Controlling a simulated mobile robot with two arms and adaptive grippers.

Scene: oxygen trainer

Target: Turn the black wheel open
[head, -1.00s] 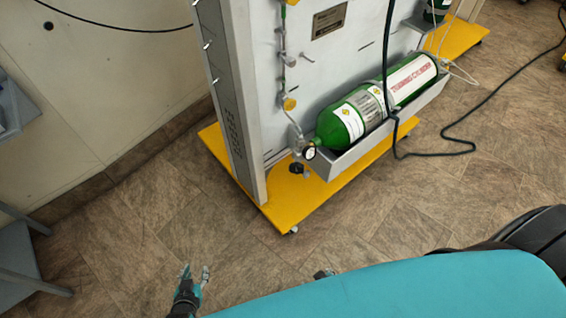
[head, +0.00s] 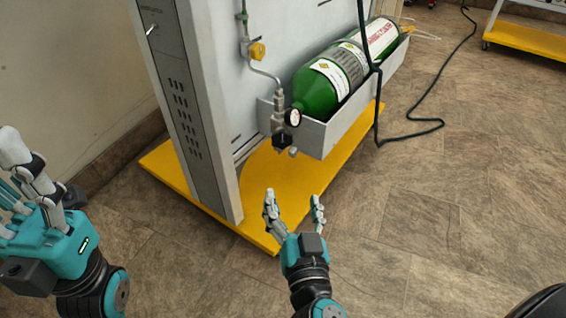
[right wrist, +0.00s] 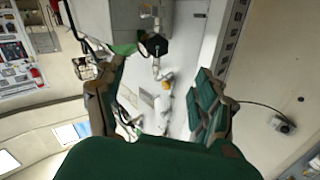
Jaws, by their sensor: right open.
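The black wheel (head: 281,150) sits at the lower end of the valve pipe, beside the gauge and the neck of the green cylinder (head: 318,91). In the right wrist view a black, angular knob that looks like the same wheel (right wrist: 155,46) shows beyond the fingertips, near the upper middle. My right gripper (head: 293,197) is open and empty, below and in front of the wheel in the head view, apart from it. My left gripper (head: 30,185) is at the left edge with its fingers extended upward; its grip is partly cut off.
The grey trainer panel's post (head: 195,110) stands left of the wheel on a yellow base (head: 165,170). A grey tray (head: 345,125) holds the cylinder. A dark hose (head: 376,100) hangs in front of it.

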